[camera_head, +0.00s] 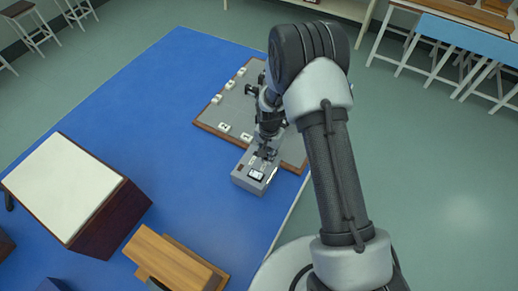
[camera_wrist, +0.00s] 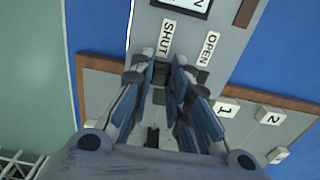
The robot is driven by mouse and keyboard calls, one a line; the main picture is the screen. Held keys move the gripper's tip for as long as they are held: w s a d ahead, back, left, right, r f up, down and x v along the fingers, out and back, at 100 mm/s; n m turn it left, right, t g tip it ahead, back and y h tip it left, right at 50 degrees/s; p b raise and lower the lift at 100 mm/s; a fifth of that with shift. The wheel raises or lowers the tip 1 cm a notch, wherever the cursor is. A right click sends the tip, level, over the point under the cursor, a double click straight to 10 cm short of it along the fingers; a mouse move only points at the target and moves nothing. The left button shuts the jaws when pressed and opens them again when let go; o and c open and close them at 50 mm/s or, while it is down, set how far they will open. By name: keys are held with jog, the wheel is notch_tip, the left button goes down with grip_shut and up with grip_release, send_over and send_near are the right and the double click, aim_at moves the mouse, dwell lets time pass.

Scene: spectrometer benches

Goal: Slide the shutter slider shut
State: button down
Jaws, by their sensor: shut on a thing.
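The grey spectrometer box (camera_head: 241,179) sits on the blue bench near its right edge. It also fills the top middle of the wrist view (camera_wrist: 146,28), with a SHUT label (camera_wrist: 167,40) and an OPEN label (camera_wrist: 208,49) on its face. My gripper (camera_head: 265,153) is over the box's far part. In the wrist view my gripper (camera_wrist: 168,68) has its fingertips just below the SHUT label, closed around the shutter slider. The slider is mostly hidden between the fingers. I cannot tell exactly where it stands between SHUT and OPEN.
A wood-edged grey board (camera_head: 209,111) with several white numbered blocks lies beside and behind the box. A large box with a pale top (camera_head: 62,188) and a wooden block (camera_head: 168,262) stand to the left on the blue bench (camera_head: 150,110). Open floor lies right.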

jog(key=shift+s+d, duration=0.15)
jog(key=c, duration=1.5)
grip_release()
jog(key=shift+d, duration=0.1)
jog(key=shift+r, duration=0.2)
notch_tip(320, 180, up, 12)
jog(key=shift+f, duration=0.15)
